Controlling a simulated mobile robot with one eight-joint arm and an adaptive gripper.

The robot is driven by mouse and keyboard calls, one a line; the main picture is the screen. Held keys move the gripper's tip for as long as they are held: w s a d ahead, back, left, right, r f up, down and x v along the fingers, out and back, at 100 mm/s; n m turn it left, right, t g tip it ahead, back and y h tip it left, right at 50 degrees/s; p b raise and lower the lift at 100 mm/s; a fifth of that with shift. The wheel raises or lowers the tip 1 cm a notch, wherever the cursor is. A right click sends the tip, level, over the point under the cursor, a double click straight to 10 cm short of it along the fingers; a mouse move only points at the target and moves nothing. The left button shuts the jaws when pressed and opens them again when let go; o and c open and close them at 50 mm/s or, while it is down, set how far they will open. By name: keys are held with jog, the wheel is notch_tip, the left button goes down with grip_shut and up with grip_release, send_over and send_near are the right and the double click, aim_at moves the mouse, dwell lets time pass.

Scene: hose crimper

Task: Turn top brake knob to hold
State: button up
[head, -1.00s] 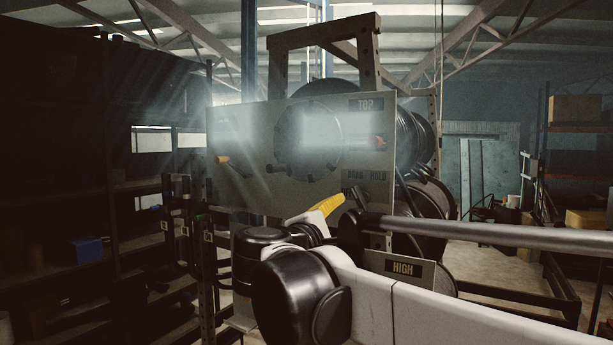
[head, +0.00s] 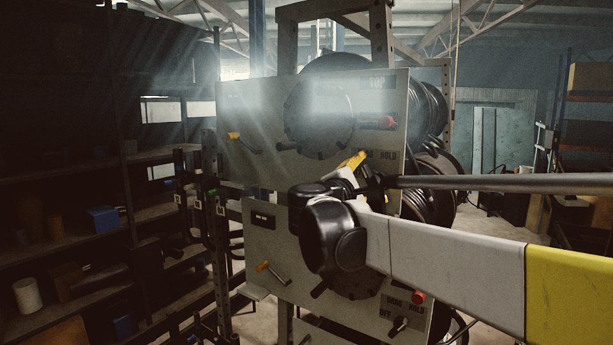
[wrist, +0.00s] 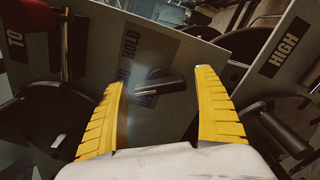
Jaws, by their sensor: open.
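The top panel (head: 240,105) carries a TOP label, and a DRAG HOLD label (head: 387,155) at its lower right. In the wrist view the black top brake knob (wrist: 172,85) stands on this panel, its light pointer line toward the label (wrist: 131,45). My gripper (wrist: 160,78) is open, with one yellow finger on each side of the knob and a gap on both sides. In the head view my gripper (head: 354,161) is at the panel's lower right, and the knob is hidden.
A red knob (head: 388,122) and a yellow-handled lever (head: 234,136) are on the top panel. The lower panel (head: 262,240) has its own lever and brake knob (head: 399,325). A HIGH label (wrist: 284,47) shows at the right of the wrist view. Dark shelves (head: 70,262) stand left.

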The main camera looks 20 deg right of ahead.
jog(key=shift+c, duration=0.2)
jog(key=c, duration=1.1)
jog(key=shift+c, duration=0.2)
jog(key=shift+m, duration=0.4)
jog(key=m+b, duration=0.2)
jog(key=m, duration=0.3)
jog(key=shift+m, duration=0.3)
jog(key=m+b, duration=0.1)
jog(key=m, duration=0.4)
jog(key=shift+m, duration=0.4)
jog(key=o, duration=1.2)
